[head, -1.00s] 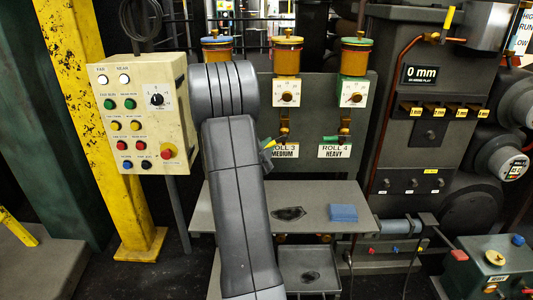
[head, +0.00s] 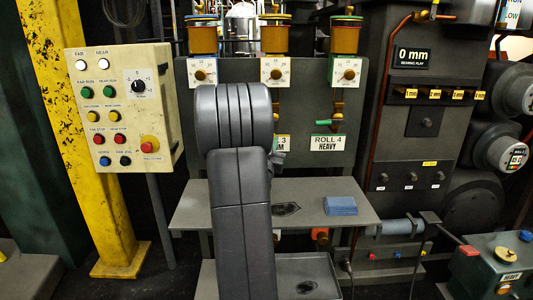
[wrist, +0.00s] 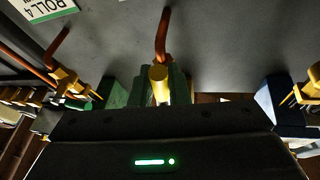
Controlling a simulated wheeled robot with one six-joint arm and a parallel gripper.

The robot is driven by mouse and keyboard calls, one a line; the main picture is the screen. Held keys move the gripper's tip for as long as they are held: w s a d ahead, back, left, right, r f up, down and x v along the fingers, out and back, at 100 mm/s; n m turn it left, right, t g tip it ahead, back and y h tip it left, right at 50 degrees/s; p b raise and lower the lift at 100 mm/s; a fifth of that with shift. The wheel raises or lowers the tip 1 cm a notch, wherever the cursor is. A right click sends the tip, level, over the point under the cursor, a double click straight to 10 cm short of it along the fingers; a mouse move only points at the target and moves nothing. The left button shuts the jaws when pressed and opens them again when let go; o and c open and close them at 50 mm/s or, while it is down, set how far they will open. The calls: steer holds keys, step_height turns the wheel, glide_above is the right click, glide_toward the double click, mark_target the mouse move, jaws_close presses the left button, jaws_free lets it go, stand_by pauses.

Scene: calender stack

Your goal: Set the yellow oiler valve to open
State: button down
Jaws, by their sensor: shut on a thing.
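The yellow oiler valve handle (wrist: 159,84) points toward the wrist camera at the middle of the wrist view, with a copper-coloured pipe (wrist: 163,35) above it. My gripper (wrist: 163,88) is shut on this handle, its dark greenish fingers on either side. The handle's angle and how far it is turned are hard to tell end-on. In the head view my own arm hides the yellow valve, my gripper and most of the ROLL 3 label (head: 283,143).
The green valve lever (head: 323,123) is at ROLL 4 (head: 328,143) and shows left in the wrist view (wrist: 101,94). A blue handle (wrist: 267,101) is at right there. A button box (head: 121,110) stands left.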

steer(key=shift+d+f+n+t+y+b, duration=0.1)
steer(key=shift+d+n+t+y+b, duration=0.2)
steer(key=shift+n+b, duration=0.4)
steer(key=shift+d+f+n+t+y+b, duration=0.1)
steer(key=shift+d+n+t+y+b, duration=0.15)
steer(key=shift+n+b, duration=0.4)
steer(key=shift+d+r+n+y, duration=0.1)
steer(key=shift+r+n+y, duration=0.05)
steer(key=shift+n+y, duration=0.15)
steer(key=c, duration=1.4)
jaws_free()
steer(key=shift+s, duration=0.1)
steer(key=p+v, duration=0.1)
steer(key=v, duration=1.2)
steer(key=shift+s, duration=0.3)
steer(key=x, duration=1.3)
steer(key=shift+w+b, duration=0.35)
steer(key=shift+w, duration=0.05)
